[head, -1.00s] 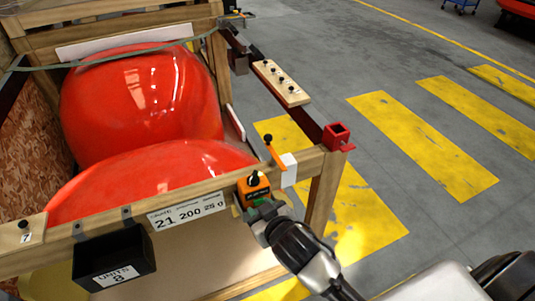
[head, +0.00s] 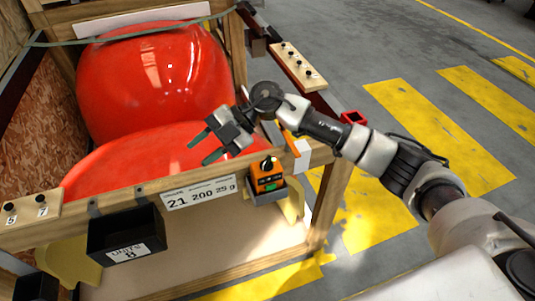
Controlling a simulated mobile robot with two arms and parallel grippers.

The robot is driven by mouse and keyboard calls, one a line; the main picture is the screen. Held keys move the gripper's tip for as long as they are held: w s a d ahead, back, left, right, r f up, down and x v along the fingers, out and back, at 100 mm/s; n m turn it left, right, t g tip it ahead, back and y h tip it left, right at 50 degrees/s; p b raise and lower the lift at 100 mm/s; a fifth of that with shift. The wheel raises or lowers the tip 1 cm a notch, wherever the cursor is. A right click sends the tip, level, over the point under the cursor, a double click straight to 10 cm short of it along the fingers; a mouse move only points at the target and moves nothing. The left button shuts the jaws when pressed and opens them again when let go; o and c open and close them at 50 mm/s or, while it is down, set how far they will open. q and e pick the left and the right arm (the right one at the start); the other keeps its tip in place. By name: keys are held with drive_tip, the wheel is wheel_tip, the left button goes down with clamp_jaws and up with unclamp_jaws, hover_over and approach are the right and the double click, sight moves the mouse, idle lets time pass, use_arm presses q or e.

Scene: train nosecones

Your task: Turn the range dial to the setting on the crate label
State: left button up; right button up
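An orange box (head: 256,183) with a black dial knob (head: 267,164) on top and a small green patch on its front sits in a grey holder at the crate's front rail. The dial's setting is too small to read. The white crate label (head: 201,193) is on the rail to its left; its large print reads about "21 200 25", with the last figures unclear. My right gripper (head: 197,155) is open and empty, above the red nosecone, up and left of the orange box and apart from it. My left gripper is out of view.
Red nosecones (head: 150,85) fill the wooden crate. Another peg board (head: 298,66) lies on the right rail. An orange lever and white tag stand beside the box.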

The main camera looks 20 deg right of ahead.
drive_tip(key=w+d+h, duration=0.3)
drive_tip(key=d+h, duration=0.3)
drive_tip(key=d, duration=0.3)
drive_tip(key=m+h, duration=0.3)
drive_tip(key=h, duration=0.1)
approach(267, 159)
drive_tip(key=shift+g, duration=0.4)
drive_tip(key=x, duration=0.3)
drive_tip(key=p+x, duration=0.1)
drive_tip(key=x, duration=0.2)
drive_tip(key=p+x, duration=0.1)
drive_tip(key=x, duration=0.2)
drive_tip(key=shift+w+f, duration=0.1)
drive_tip(key=shift+w, duration=0.25)
clamp_jaws()
